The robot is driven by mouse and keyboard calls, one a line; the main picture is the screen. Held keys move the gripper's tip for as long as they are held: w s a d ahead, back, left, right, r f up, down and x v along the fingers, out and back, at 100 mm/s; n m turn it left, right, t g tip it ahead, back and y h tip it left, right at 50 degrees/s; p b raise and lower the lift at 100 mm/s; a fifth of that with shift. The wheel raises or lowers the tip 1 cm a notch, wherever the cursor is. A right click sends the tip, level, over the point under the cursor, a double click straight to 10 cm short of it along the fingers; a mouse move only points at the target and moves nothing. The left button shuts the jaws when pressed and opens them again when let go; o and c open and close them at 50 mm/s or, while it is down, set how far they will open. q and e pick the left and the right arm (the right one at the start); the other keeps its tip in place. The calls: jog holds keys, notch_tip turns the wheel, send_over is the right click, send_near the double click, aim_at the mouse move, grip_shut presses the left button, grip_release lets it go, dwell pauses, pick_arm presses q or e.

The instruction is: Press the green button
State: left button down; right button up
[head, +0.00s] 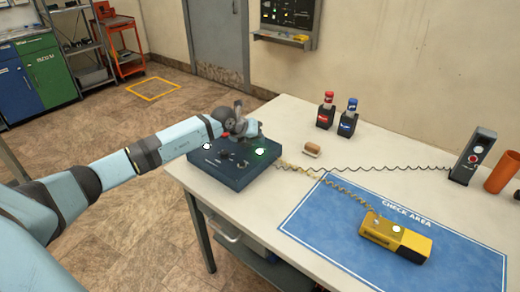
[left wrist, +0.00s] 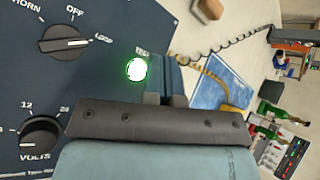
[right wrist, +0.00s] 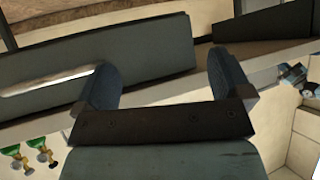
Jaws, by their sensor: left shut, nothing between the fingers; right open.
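The green button (head: 260,151) is lit, at the right side of the dark blue trainer box (head: 235,180) on the table. In the left wrist view the button (left wrist: 136,69) glows bright green-white, close beside my left fingers. My left gripper (head: 250,130) is over the back of the box, by the button. Its fingers (left wrist: 164,70) are shut with nothing between them. I cannot tell whether they touch the panel. My right gripper (right wrist: 165,80) is open and empty. It shows only in its own wrist view, away from the box.
Knobs stand on the panel, one marked VOLTS (left wrist: 40,137). A blue check-area mat (head: 330,232) bears a yellow device (head: 395,238) on a coiled cord. A grey call box (head: 473,156) is at right.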

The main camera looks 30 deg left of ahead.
aim_at(258, 150)
pick_arm(q)
notch_tip(258, 150, up, 5)
jog(key=p, duration=0.3)
jog(key=shift+r, duration=0.15)
dwell(0.4)
